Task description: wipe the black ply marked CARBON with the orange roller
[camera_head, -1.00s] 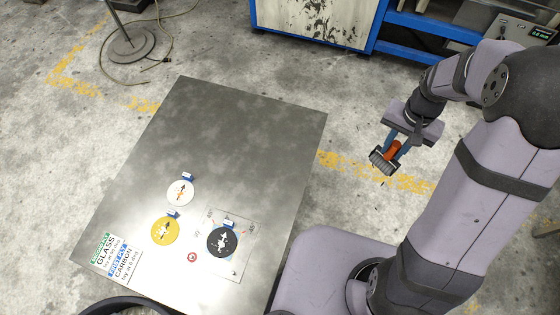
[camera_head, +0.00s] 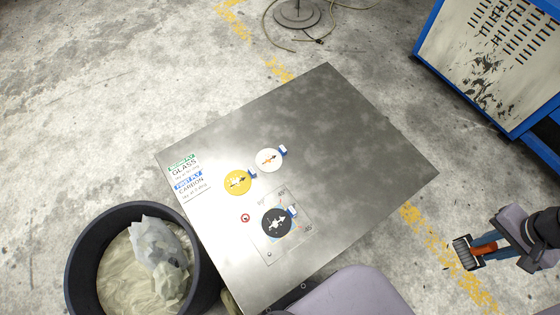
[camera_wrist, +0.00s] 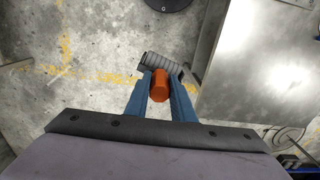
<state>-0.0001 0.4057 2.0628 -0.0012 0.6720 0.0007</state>
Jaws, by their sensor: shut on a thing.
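The black ply (camera_head: 277,222) is a dark disc with white marks and a small blue-and-white tab. It lies on a pale square sheet (camera_head: 268,252) near the front of the metal table. The lettering on the ply is too small to read. My gripper (camera_head: 482,248) is at the far right, off the table and well apart from the ply. It is shut on the orange handle of the roller (camera_wrist: 160,66), whose grey ribbed head points away from the gripper. The ply does not show in the wrist view.
A yellow disc (camera_head: 237,182) and a white disc (camera_head: 269,160) lie on the table (camera_head: 345,120) behind the ply. A label sheet (camera_head: 188,178) reads GLASS and CARBON. A black bin (camera_head: 85,265) with crumpled material stands left. The table's right half is clear.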

